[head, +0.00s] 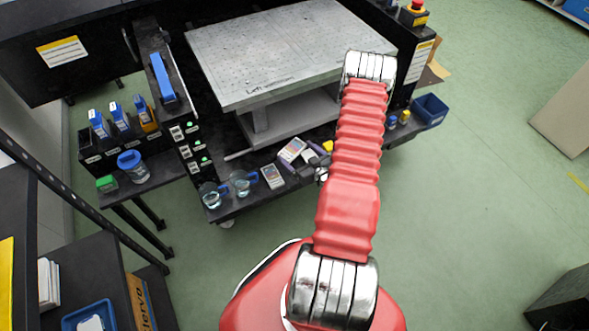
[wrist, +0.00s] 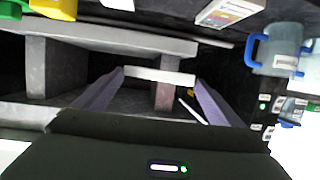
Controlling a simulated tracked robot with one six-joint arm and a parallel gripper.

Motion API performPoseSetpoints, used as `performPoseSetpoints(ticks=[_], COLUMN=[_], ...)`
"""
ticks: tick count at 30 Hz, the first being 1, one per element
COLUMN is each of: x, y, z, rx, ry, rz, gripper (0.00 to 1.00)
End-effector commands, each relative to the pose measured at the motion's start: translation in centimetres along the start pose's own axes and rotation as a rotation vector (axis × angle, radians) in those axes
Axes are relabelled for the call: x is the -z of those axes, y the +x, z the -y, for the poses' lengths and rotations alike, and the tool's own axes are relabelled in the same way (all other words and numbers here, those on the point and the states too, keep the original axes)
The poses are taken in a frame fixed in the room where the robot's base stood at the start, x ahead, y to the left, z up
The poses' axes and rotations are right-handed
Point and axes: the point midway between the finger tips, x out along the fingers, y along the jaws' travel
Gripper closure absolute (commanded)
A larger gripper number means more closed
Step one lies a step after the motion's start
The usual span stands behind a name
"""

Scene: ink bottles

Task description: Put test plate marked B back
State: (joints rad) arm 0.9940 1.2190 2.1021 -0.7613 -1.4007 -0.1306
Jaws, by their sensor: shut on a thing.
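My gripper (head: 298,161) is over the near edge of the black bench, below the grey plate table. In the wrist view its two purple-grey fingers (wrist: 158,80) are closed on a pale, thin plate (wrist: 160,76), seen edge-on. In the head view the held plate (head: 292,150) shows a light face with a dark patch; its letter cannot be read. A second light plate (head: 272,176) lies on the bench just left of my gripper and shows in the wrist view (wrist: 228,12). My arm hides part of the bench.
Two blue-handled beakers (head: 241,183) stand left of the second plate. The grey metal table (head: 280,55) overhangs the bench behind. Ink bottles (head: 120,117) stand in a rack at left. Small bottles (head: 391,121) and a blue bin (head: 431,110) are at right.

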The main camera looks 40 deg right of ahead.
Motion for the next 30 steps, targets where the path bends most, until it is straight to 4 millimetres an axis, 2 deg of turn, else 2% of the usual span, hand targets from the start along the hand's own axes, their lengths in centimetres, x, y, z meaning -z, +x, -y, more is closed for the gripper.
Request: performPoseSetpoints(ticks=[12,26,30], x=[-4.6,-5.2,-6.3], y=[1.4,1.6,1.9], z=[0.0,0.0,0.1], rx=[0.000,0.000,0.000], ry=[0.001,0.000,0.002], rz=[0.000,-0.001,0.001], gripper=[0.42,0.42,0.42])
